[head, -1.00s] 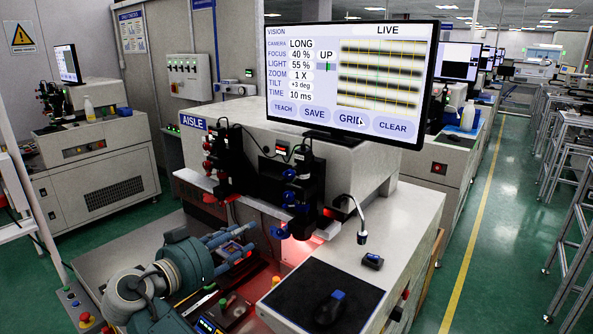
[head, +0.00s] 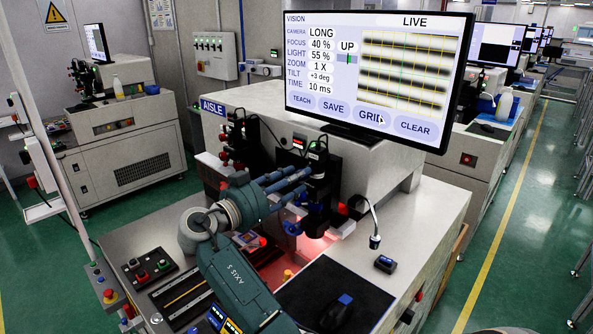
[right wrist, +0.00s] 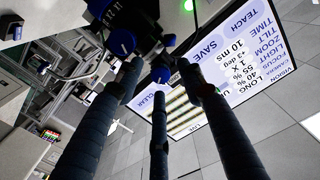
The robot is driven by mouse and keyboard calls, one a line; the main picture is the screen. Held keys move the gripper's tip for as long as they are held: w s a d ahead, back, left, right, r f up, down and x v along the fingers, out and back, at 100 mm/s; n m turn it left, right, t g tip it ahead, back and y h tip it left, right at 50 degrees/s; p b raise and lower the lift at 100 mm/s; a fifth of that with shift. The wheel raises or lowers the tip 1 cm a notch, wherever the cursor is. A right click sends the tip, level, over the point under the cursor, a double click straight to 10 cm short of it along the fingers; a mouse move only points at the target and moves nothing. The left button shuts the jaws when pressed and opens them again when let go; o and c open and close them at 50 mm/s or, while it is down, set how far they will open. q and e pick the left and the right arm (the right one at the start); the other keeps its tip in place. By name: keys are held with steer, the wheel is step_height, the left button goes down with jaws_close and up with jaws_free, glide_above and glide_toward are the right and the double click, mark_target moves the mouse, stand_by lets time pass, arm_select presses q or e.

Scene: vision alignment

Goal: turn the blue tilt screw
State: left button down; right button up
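The camera column (head: 318,185) under the monitor carries several blue knobs, one low at its left (head: 291,228). I cannot tell for sure which one is the tilt screw. My right gripper (head: 308,180) reaches in from the left, its fingers close to the column's upper blue knobs. In the right wrist view its three dark fingers (right wrist: 160,78) are spread apart. A small blue knob (right wrist: 162,74) shows between their tips, and a larger blue knob (right wrist: 121,41) is beside the left finger. Contact cannot be told. My left gripper is not in view.
The monitor (head: 375,75) above reads tilt +3 deg and shows dark bars with yellow lines. A second column with red knobs (head: 232,140) stands left. A gooseneck (head: 374,225), a small dark box (head: 385,263) and a mouse (head: 337,312) are right of the work area.

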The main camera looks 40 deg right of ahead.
steer(key=shift+d, duration=0.35)
steer(key=shift+c, duration=0.5)
jaws_close()
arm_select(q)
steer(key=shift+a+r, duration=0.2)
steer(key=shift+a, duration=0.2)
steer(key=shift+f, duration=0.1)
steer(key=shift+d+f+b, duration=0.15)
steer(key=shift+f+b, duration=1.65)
arm_select(e)
steer(key=shift+n, duration=5.9)
